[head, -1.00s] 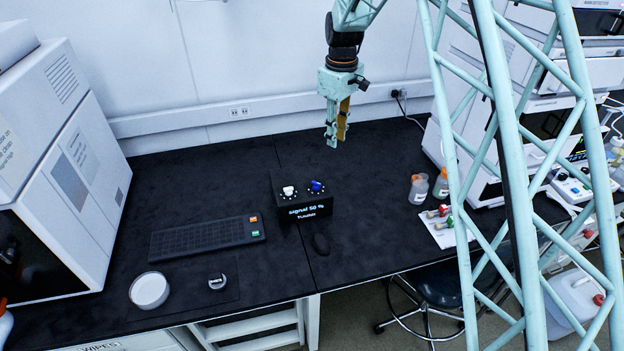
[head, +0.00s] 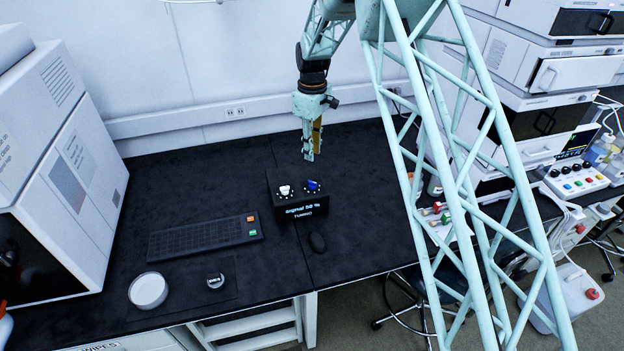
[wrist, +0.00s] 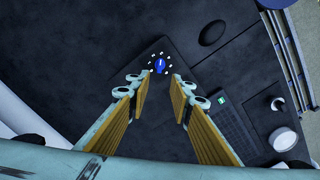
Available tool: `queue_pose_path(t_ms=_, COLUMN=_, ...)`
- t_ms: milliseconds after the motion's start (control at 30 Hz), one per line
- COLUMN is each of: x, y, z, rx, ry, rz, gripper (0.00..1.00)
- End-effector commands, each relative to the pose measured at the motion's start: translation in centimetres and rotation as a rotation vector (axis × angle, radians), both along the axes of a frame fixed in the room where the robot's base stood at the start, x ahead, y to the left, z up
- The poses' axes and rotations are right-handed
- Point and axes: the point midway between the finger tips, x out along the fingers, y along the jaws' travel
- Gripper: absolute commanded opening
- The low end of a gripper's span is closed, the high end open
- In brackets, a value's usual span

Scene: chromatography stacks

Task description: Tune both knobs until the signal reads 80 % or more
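The tuning box (head: 303,206) is a black box on the dark bench. Its lit front text reads "signal 50 %" with "TUNING" below. A white knob (head: 285,191) is on the left of its top and a blue knob (head: 313,186) on the right. My gripper (head: 308,157) points down above the bench, above and behind the box, touching neither knob. In the wrist view its yellow-padded fingers (wrist: 160,95) are apart with nothing between them. The blue knob (wrist: 160,66) shows just beyond the fingertips, ringed by white marks. I cannot make out the white knob in the wrist view.
A black keyboard (head: 203,237) lies left of the box, and a black mouse (head: 317,242) lies in front of it. A white round dish (head: 148,290) is at the front left. A white instrument (head: 60,150) stands at the left. Small bottles and a white sheet are to the right, partly behind my arm.

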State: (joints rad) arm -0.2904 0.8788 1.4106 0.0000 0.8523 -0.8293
Motion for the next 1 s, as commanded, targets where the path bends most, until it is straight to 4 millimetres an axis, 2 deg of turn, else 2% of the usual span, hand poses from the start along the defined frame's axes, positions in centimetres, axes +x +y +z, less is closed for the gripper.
queue_pose_path(t_ms=367, x=0.0, y=0.0, z=-1.3, rx=0.0, ry=0.001, rz=0.0, gripper=0.2)
queue_pose_path(t_ms=1000, x=-0.1, y=0.0, z=-9.2, rx=-0.001, ry=0.003, rz=-0.001, gripper=0.2)
